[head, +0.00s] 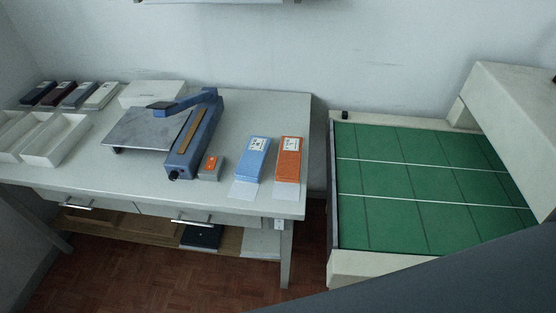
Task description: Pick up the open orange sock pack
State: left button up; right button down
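An orange pack (289,158) with a white label near its top lies on the right part of the light grey table (299,112). A pale, translucent-looking flap (286,193) extends from its near end over the table towards the front edge. A blue pack (251,159) of the same form, also with a white label and pale flap, lies just left of it, with a narrow gap between them. Neither gripper shows in the head view.
A blue machine with a lever arm (193,138) and grey plate stands left of the packs, a small grey box with an orange label (210,167) beside it. White trays (55,139) and several dark packs are further left. A green-topped surface (430,190) is right.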

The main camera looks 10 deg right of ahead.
aim_at(287, 174)
jog(key=z, duration=2.65)
jog(key=k+j, duration=0.1)
jog(key=j, duration=0.3)
jog(key=k+j, duration=0.1)
jog(key=j, duration=0.3)
